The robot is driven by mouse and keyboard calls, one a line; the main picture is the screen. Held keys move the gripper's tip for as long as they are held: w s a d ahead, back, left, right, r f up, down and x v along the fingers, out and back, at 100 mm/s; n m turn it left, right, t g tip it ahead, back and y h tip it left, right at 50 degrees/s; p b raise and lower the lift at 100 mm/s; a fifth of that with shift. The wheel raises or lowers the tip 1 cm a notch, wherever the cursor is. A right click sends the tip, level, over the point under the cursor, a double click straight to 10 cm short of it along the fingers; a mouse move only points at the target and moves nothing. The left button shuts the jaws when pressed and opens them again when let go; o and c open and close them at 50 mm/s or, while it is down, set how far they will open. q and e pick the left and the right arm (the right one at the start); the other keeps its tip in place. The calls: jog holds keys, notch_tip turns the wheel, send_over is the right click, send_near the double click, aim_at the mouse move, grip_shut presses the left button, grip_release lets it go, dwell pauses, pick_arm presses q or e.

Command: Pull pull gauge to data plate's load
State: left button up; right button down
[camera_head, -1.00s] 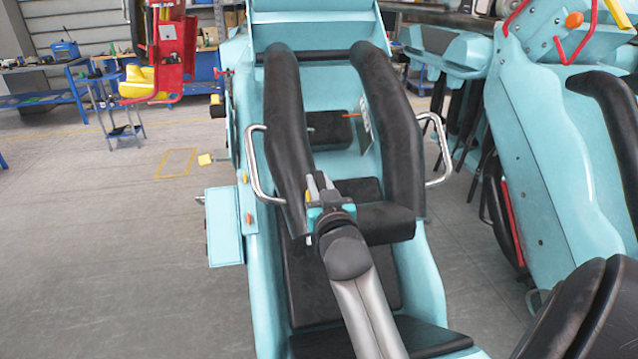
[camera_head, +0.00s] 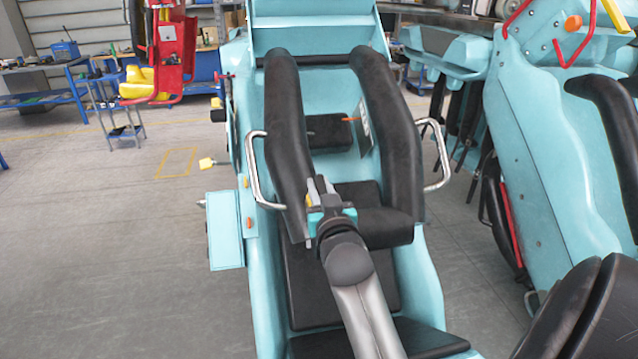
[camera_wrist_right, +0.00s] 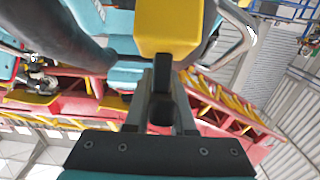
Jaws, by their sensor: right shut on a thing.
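My right gripper (camera_head: 318,190) is in front of the seat, between the black over-shoulder restraints (camera_head: 288,130). It is shut on the pull gauge, whose yellow body (camera_wrist_right: 168,28) fills the top middle of the right wrist view. The gauge's dark stem (camera_wrist_right: 160,95) sits between the two fingers. In the head view, only a small yellow bit of it shows beside the fingers. A pale plate with dark marks (camera_head: 364,120), perhaps the data plate, is by the right restraint; I cannot read it. My left gripper is not in view.
Chrome handles (camera_head: 258,172) stick out on both sides of the restraints. A second turquoise car (camera_head: 540,150) stands close on the right. A turquoise box (camera_head: 225,230) juts out on the left, with open floor (camera_head: 110,260) beyond it.

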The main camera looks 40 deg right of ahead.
aim_at(322, 186)
jog(key=r+p, duration=0.2)
jog(key=s+r+p, duration=0.1)
jog(key=shift+a+r, duration=0.25)
jog(key=shift+s+a+r+p, duration=0.1)
jog(key=shift+s+r+p, duration=0.05)
jog(key=shift+r+p, duration=0.15)
jog(key=c, duration=1.2)
grip_release()
jog(key=o, duration=0.3)
jog(key=shift+s+a, duration=0.2)
jog(key=shift+s, duration=0.15)
jog(key=shift+o, duration=0.7)
jog(key=shift+f, duration=0.1)
jog(key=shift+w+d+f, duration=0.1)
jog(key=shift+w+f, duration=0.05)
